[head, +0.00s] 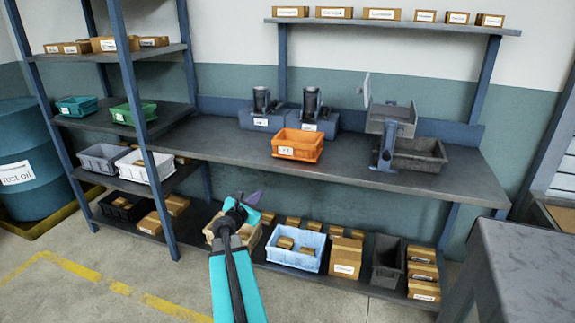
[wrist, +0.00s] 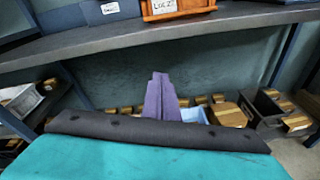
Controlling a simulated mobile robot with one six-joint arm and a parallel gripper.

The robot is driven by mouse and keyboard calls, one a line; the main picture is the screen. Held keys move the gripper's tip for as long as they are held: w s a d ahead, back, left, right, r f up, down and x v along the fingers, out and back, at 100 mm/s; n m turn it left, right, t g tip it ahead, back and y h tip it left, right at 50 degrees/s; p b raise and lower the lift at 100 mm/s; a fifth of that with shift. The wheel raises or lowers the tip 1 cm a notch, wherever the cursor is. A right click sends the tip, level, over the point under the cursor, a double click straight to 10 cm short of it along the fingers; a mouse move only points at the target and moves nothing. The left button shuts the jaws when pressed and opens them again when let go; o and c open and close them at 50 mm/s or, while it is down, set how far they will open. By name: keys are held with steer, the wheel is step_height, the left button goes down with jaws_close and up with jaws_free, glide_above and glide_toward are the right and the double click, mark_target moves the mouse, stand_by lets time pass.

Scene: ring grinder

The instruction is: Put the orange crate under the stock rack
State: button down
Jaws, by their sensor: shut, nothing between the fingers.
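The orange crate (head: 298,146) stands upright on the grey workbench (head: 215,140), near its middle, with a white label on its front. Its lower front also shows at the top of the wrist view (wrist: 178,8). A tall shelf rack with blue posts (head: 134,100), which looks like the stock rack, stands at the left and bears crates and boxes. Its bottom shelf is low, near the floor. My gripper (head: 254,198) is in front of the bench, lower than its top and apart from the orange crate. Its purple fingers (wrist: 160,82) are together and empty.
Two dark machines on blue-grey bins (head: 262,120) stand behind the crate, and a grey stand (head: 388,135) is to its right. The low shelf holds a light blue crate (head: 296,248) and several boxes. A blue drum (head: 30,165) is far left. The front-left floor is clear.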

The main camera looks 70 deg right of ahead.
steer(key=s+d+r+n+h+b, duration=0.1)
steer(key=s+d+r+n+h, duration=0.1)
steer(key=s+d+r, duration=0.3)
step_height(320, 180, up, 3)
steer(key=shift+s+d+n, duration=0.3)
steer(key=shift+d+n, duration=0.05)
steer(key=shift+n, duration=0.25)
steer(key=shift+d, duration=0.15)
glide_toward(294, 151)
steer(key=shift+w+d+f+p, duration=0.15)
steer(key=shift+w+d+f, duration=0.15)
steer(key=shift+d, duration=0.6)
steer(key=shift+w+d+f+p, duration=0.2)
steer(key=shift+d+f, duration=0.1)
steer(key=shift+d, duration=0.65)
steer(key=shift+w+d+f+p, duration=0.1)
steer(key=shift+w+d+f, duration=0.15)
steer(key=shift+d, duration=1.1)
steer(key=shift+d+b, duration=0.3)
steer(key=shift+d, duration=3.15)
